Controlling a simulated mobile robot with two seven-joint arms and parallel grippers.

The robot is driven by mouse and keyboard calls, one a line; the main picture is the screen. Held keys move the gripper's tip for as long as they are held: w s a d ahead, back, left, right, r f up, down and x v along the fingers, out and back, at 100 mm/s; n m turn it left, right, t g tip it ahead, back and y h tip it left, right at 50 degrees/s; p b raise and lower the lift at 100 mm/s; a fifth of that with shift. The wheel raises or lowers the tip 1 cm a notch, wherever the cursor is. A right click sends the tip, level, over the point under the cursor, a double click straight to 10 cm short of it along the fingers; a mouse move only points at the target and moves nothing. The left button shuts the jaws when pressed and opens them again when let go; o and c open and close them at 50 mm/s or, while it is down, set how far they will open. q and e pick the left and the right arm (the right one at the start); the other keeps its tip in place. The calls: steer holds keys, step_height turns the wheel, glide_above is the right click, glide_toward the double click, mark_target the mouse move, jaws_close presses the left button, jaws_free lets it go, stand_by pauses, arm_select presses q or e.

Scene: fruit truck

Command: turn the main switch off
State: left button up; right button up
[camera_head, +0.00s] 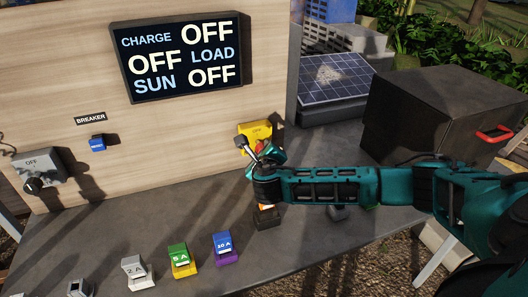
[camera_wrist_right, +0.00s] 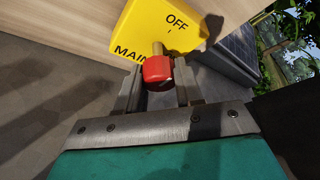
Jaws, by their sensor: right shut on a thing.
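The main switch is a yellow box (camera_head: 254,131) on the wooden panel, right of the display. It also shows in the right wrist view (camera_wrist_right: 150,28), with "OFF" and "MAIN" lettered on it. Its red handle (camera_wrist_right: 157,71) sticks out on a brass-coloured stem. My right gripper (camera_head: 256,148) reaches in from the right and is shut on the red handle, with one finger on each side. Other lettering on the box is partly hidden by the handle and gripper. My left gripper is not in view.
The display (camera_head: 184,57) reads charge OFF, load OFF and sun OFF. A grey switch (camera_head: 38,168) and a blue breaker (camera_head: 98,143) are at left. Several coloured fuses, including a green one (camera_head: 179,254), stand on the grey counter. A solar panel (camera_head: 345,85) and dark box (camera_head: 420,112) are at right.

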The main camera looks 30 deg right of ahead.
stand_by(0.3)
steer(key=o, duration=1)
step_height(320, 180, up, 20)
steer(key=shift+o, duration=0.2)
